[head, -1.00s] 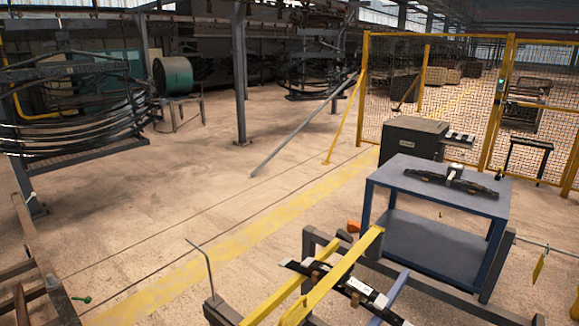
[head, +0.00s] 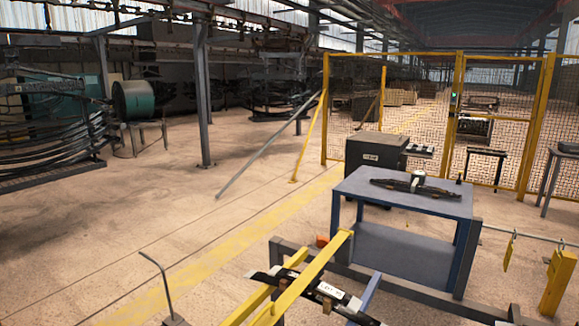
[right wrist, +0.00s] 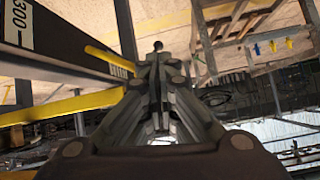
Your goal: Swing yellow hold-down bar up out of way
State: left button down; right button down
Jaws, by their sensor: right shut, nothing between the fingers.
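Two long yellow bars lie side by side over the rack at the bottom of the head view. The nearer yellow bar (head: 310,273) rises toward the back right and has a small end plate. The other yellow bar (head: 262,294) runs to its left. I cannot tell which is the hold-down bar. A dark leaf spring (head: 345,302) with a white label crosses beneath them. In the right wrist view, my right gripper (right wrist: 158,50) is shut and empty. Yellow bars (right wrist: 62,107) show to its left, apparently apart from it. My left gripper is in neither view.
A blue-grey table (head: 385,197) with a dark spring part (head: 415,185) stands behind the rack. A dark cabinet (head: 374,152) and yellow mesh fence (head: 340,95) stand beyond. A bent grey rod (head: 158,280) stands left of the bars.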

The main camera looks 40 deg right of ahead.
jog(key=w+r+m+t, duration=0.2)
jog(key=w+r+t, duration=0.25)
jog(key=r, duration=0.45)
jog(key=w+r+m+t, duration=0.1)
jog(key=w+r+t, duration=0.35)
jog(key=r, duration=0.45)
jog(key=w+r+m+t, duration=0.25)
jog(key=w+r, duration=0.25)
jog(key=r, duration=0.4)
jog(key=d+r+m+g+h+p, duration=0.2)
jog(key=d+r+m+g+h, duration=0.4)
jog(key=d+r+m+h, duration=0.5)
jog(key=w+d+r+m+g+h+p, duration=0.1)
jog(key=d+r+m+g+h+p, duration=0.2)
jog(key=d+r+m+g+h, duration=0.3)
jog(key=d+r+m+h, duration=0.5)
jog(key=d+m+h, duration=0.4)
jog(key=m+h, duration=0.2)
jog(key=shift+w, duration=0.1)
